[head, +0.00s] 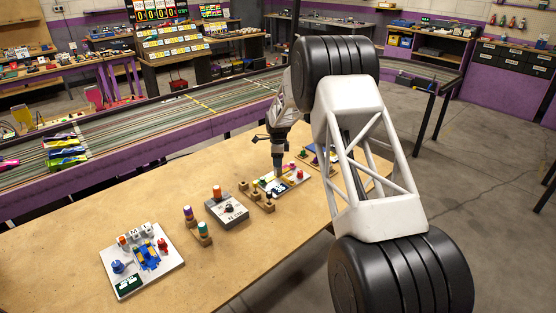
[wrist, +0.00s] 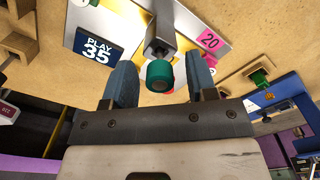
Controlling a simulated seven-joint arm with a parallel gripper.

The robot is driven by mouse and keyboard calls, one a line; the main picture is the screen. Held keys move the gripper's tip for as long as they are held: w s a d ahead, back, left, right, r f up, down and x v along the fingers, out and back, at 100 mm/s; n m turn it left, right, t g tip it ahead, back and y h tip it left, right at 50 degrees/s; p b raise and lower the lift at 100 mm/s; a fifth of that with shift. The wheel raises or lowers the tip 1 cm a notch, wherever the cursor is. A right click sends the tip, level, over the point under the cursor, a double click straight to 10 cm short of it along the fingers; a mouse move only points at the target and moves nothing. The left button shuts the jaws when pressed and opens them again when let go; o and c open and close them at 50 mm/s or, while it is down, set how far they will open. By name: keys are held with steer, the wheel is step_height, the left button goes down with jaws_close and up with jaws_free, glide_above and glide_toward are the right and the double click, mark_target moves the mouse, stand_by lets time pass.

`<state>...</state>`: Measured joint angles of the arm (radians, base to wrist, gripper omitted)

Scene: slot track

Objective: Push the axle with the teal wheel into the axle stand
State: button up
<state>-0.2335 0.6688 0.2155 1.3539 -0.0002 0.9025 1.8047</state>
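The teal wheel (wrist: 160,74) shows in the wrist view between my gripper's two fingers. A grey block-like part (wrist: 160,35) lies directly behind it; I cannot tell whether this is the axle stand, and the axle itself is hidden. My gripper (wrist: 162,82) is open, with a visible gap between each finger and the wheel. In the head view my gripper (head: 278,174) points down over a white board (head: 268,183) on the table. The wheel cannot be made out there.
A green piece (wrist: 260,77) is on a wooden holder to the right. A grey box (head: 229,211) and another white board (head: 118,265) stand further left. The near table is mostly bare.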

stand_by(0.3)
steer(key=shift+r, duration=3.95)
steer(key=shift+s+d+r, duration=0.3)
steer(key=shift+r, duration=0.15)
steer(key=s+d+r+n+t, duration=0.1)
steer(key=s+d+r+n, duration=0.3)
steer(key=s+d+r, duration=0.7)
steer(key=s+d+r+n, duration=0.45)
steer(key=s+r, duration=0.85)
steer(key=s, duration=0.7)
steer(key=s+d+f+n, duration=0.1)
steer(key=s+d+n, duration=0.1)
steer(key=s, duration=1)
steer(key=s+d+f+n+t, duration=0.1)
steer(key=s+d+n, duration=0.2)
steer(key=s, duration=1)
steer(key=s+d+f+n, duration=0.1)
steer(key=s+d+n, duration=0.2)
steer(key=s, duration=1)
steer(key=shift+s+n+t, duration=0.2)
steer(key=shift+n+t, duration=0.1)
steer(key=shift+n, duration=0.35)
